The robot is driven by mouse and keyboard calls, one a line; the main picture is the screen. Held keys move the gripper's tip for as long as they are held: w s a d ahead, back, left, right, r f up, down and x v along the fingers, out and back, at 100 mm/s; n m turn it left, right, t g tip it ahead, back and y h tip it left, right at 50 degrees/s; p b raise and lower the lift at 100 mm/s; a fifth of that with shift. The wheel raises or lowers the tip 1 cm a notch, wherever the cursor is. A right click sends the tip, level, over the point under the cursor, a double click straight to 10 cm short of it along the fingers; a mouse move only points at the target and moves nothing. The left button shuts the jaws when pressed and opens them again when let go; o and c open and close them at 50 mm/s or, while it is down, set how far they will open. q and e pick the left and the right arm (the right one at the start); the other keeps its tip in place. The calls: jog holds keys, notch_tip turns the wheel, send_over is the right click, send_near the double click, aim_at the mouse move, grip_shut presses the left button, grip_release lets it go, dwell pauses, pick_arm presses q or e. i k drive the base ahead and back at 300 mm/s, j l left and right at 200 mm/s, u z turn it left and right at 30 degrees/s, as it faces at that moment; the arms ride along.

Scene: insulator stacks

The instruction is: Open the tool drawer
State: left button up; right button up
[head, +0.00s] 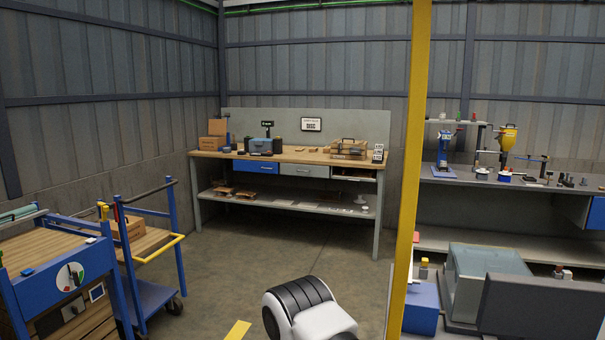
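A workbench (206,155) with a wooden top stands against the back wall, some distance away. Under its top is a blue drawer front (253,168), with a grey drawer front (303,170) to its right. Both look shut. Right of them is a compartment (353,174) that looks open at the front. A blue drawer unit (595,212) is partly in view under the right-hand bench. I cannot tell from labels which one is the tool drawer. Neither of my grippers is in view.
A yellow post (410,170) stands right of centre, before the right-hand bench (470,182). A blue cart (60,285) and a trolley (150,245) stand at the left. A grey box (485,275) is at the lower right. Floor before the workbench (265,245) is clear.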

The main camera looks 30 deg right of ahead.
aim_at(285, 168)
jog(key=i+j+u, duration=0.1)
jog(key=i, duration=0.25)
jog(key=i+j+u, duration=0.15)
jog(key=i, duration=0.25)
jog(key=i+z, duration=0.35)
jog(key=i+j+z, duration=0.1)
jog(key=i+z, duration=0.25)
jog(key=i+j+z, duration=0.35)
jog(key=i+l+z, duration=0.3)
jog(key=i+z, duration=0.15)
jog(key=i, duration=0.5)
jog(key=i+z, duration=0.5)
jog(key=i, duration=0.4)
